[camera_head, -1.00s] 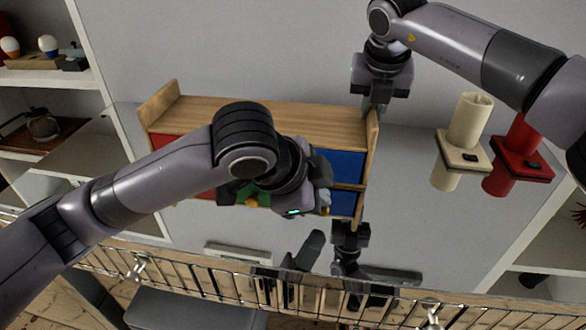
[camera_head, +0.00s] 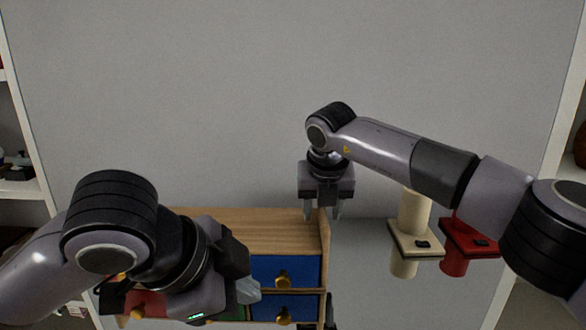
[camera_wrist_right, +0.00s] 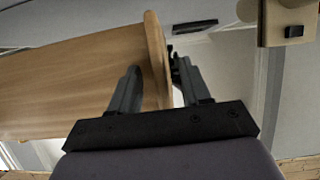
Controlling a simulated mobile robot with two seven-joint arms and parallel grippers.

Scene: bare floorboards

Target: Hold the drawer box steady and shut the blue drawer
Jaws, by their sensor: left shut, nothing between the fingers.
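The wooden drawer box (camera_head: 250,230) stands low in the head view, cut off by the bottom edge. An upper blue drawer (camera_head: 300,268) and a lower blue drawer (camera_head: 305,305), both with yellow knobs, are at its right end. I cannot tell whether either sticks out. My left gripper (camera_head: 250,290) is shut and empty in front of the box, just left of the blue drawers, hiding much of the other fronts. My right gripper (camera_head: 322,213) is open at the box's right side panel (camera_wrist_right: 157,60), one finger on each side, with visible gaps.
A cream holder with a cylinder (camera_head: 415,245) and a red one (camera_head: 470,250) are right of the box, behind my right arm. A plain grey surface fills the back. White shelves (camera_head: 25,190) stand at the left edge.

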